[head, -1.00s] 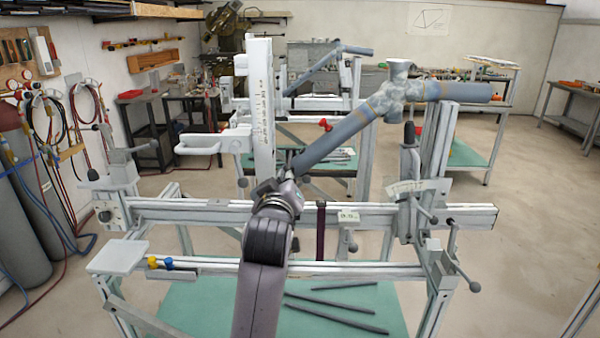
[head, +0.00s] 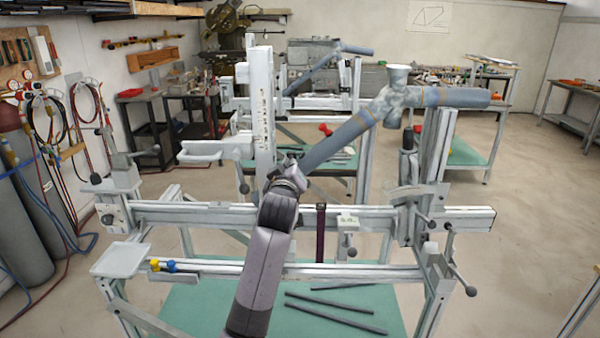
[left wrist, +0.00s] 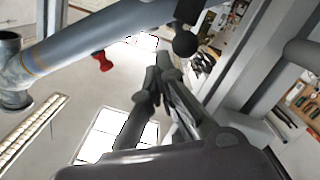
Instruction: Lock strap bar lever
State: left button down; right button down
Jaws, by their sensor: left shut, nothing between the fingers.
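My left gripper (head: 286,162) is at the tall light upright (head: 262,105), beside the lower end of the blue-grey tube (head: 335,143); my wrist hides part of this spot. In the left wrist view its fingers (left wrist: 165,82) are together with nothing between them. A black ball knob (left wrist: 185,43), like a lever's end, shows close past the fingertips; I cannot tell whether they touch or whether it belongs to the strap bar lever. The tube also crosses the left wrist view (left wrist: 110,32). My right gripper is not in view.
A horizontal rail (head: 460,218) crosses the jig, with a dark strap (head: 320,232) hanging from it. Clamp handles stand at the right, one with a dark knob (head: 471,291). A red knob (head: 325,129) is behind the tube. Dark rods (head: 335,313) lie on the green shelf.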

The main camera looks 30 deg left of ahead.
pick_arm(q)
jog(key=shift+w+d+f+p, duration=0.1)
jog(key=shift+w+d+f, duration=0.2)
jog(key=shift+f, duration=0.25)
jog(key=shift+w+d+f+p, duration=0.2)
jog(key=shift+w+f, duration=0.15)
jog(key=shift+f, duration=0.25)
jog(key=shift+w+d+f+p, duration=0.1)
jog(key=shift+w+d+f, duration=0.2)
jog(key=shift+f, duration=0.25)
jog(key=shift+a, duration=0.1)
